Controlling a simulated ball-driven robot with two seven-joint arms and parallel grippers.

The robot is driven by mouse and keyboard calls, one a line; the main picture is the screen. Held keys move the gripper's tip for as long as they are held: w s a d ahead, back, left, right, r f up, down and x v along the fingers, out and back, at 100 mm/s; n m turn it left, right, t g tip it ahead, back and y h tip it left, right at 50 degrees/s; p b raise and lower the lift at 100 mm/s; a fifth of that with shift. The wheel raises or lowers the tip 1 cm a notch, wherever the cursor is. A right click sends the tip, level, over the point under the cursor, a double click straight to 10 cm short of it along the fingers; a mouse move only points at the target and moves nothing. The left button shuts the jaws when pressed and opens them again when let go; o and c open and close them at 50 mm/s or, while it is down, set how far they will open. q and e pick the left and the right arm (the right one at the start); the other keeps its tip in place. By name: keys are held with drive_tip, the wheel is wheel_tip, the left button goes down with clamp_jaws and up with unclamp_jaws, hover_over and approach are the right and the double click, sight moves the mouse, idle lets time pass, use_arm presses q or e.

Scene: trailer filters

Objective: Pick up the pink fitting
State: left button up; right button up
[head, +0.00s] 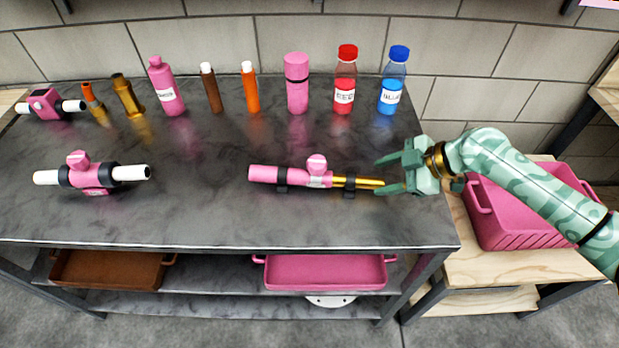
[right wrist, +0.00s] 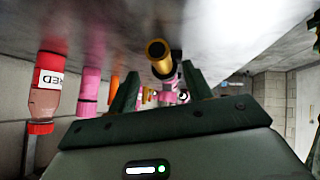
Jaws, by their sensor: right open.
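A pink fitting with a round knob (head: 316,163) lies at the middle of the dark table, in line with a pink tube (head: 265,174) on its left and a gold tube (head: 365,183) on its right. My right gripper (head: 379,175) is open at the gold tube's right end, its fingers pointing left. In the right wrist view the gold tube's open end (right wrist: 158,50) faces me between the spread fingers (right wrist: 160,88), and pink parts (right wrist: 168,88) show behind it. Contact cannot be told. Another pink fitting with white ends (head: 92,177) lies at the left. My left gripper is not in view.
Along the table's back stand a pink bottle (head: 165,88), brown and orange tubes, a pink cylinder (head: 297,85), a red bottle (head: 345,82) and a blue bottle (head: 392,82). A pink crate (head: 482,235) stands right, beyond the table edge. The table's front is clear.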

sight(372, 180)
drive_tip(key=b+x, duration=0.1)
drive_tip(key=x, duration=0.3)
drive_tip(key=shift+a+f, duration=0.15)
drive_tip(key=shift+s, duration=0.1)
clamp_jaws()
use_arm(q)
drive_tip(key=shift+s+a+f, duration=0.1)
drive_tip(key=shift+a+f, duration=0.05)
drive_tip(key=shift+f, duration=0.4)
